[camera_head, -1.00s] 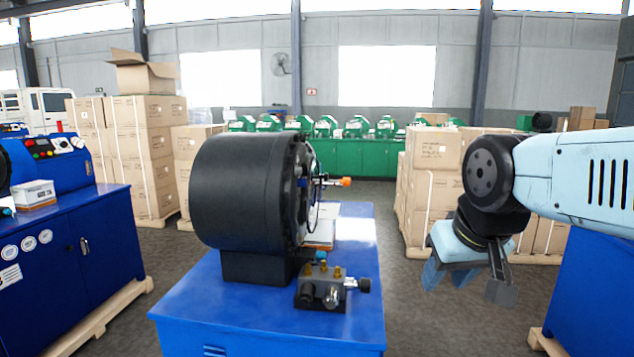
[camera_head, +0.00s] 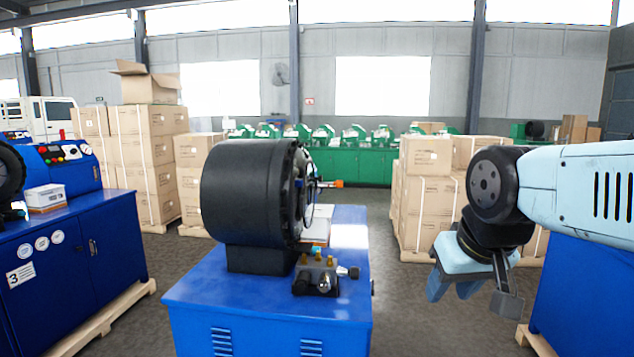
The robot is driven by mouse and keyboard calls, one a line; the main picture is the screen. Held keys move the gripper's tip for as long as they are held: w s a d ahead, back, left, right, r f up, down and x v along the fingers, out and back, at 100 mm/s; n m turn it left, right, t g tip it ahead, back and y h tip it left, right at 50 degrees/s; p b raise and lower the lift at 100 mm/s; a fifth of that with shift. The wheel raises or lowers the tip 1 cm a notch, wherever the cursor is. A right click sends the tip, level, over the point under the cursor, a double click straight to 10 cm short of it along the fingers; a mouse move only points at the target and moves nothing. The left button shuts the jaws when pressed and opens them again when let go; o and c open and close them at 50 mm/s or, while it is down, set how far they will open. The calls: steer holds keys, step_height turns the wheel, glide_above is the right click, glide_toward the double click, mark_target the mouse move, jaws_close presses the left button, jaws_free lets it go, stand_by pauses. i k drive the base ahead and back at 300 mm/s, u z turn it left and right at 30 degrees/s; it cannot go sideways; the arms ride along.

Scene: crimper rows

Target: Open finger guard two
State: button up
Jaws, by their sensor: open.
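A crimping machine with a thick black round head (camera_head: 248,195) stands on a blue cabinet (camera_head: 225,295) in the middle. Its working face is turned away to the right and seen almost edge-on. A short arm with an orange tip (camera_head: 337,183) sticks out from that face. I cannot make out a finger guard or whether one is shut. My gripper (camera_head: 453,290) is open and empty, pointing down, to the right of this machine and apart from it.
A second blue machine (camera_head: 70,240) with a "3" label (camera_head: 20,275) stands left on a pallet. A blue cabinet (camera_head: 590,290) is at the right edge. Stacked cartons (camera_head: 425,190) stand behind my gripper. Grey floor (camera_head: 405,310) lies free between the middle machine and my gripper.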

mark_target(312, 184)
steer(key=z, duration=0.1)
steer(key=i, duration=0.9)
steer(key=u, duration=0.05)
